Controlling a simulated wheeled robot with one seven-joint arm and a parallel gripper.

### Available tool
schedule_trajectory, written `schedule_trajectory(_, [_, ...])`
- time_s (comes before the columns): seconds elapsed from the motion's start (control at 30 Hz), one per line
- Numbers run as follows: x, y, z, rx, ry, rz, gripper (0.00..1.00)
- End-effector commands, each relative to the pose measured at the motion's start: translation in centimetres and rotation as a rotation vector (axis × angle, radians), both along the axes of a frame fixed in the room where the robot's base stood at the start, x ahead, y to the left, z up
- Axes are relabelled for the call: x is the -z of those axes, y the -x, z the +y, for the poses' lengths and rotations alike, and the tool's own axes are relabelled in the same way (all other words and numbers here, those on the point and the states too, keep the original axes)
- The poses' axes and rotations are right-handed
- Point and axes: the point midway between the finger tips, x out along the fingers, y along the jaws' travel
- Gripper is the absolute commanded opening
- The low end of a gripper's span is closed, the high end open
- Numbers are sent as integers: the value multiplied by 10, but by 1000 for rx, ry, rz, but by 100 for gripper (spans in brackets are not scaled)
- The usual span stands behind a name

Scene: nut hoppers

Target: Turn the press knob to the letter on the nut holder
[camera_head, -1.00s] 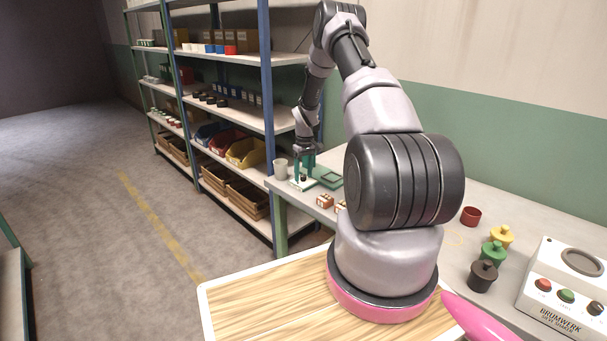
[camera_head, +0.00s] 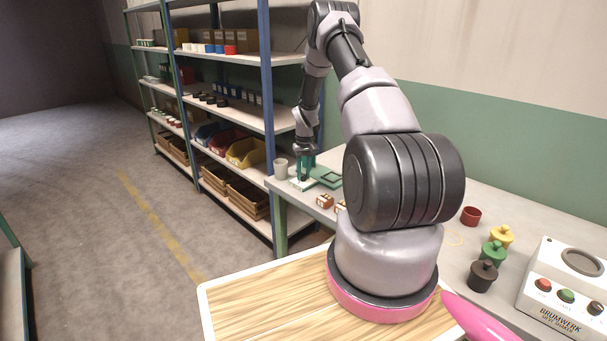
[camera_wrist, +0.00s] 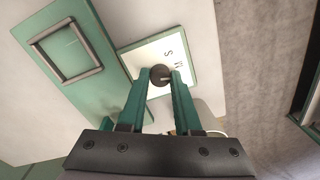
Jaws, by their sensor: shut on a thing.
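The press knob (camera_wrist: 160,75) is a dark round knob with a light pointer mark, on a white plate (camera_wrist: 184,48) with letters in the wrist view. An S and what looks like an M show beside the knob; other letters are hidden or too small to read. My gripper (camera_wrist: 160,80) has its green fingers shut on the knob, one on each side. In the head view my gripper (camera_head: 305,178) is at the far end of the table, down at the green press base (camera_head: 327,177). I cannot make out a nut holder with a readable letter.
A grey cup (camera_head: 281,168) stands close to the left of my gripper. Small red-and-white boxes (camera_head: 325,201) lie in front of the press. Several lidded pots (camera_head: 484,275) and a white machine (camera_head: 570,290) are at the right. A shelf rack (camera_head: 235,110) stands behind the table.

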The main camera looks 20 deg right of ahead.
Motion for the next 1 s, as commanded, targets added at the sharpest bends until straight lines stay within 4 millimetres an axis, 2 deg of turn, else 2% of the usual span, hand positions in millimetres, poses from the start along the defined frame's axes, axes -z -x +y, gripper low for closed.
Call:
schedule_trajectory(0.5, [0,1,0,393,0,1,0])
schedule_trajectory(1.0, [0,1,0,515,0,1,0])
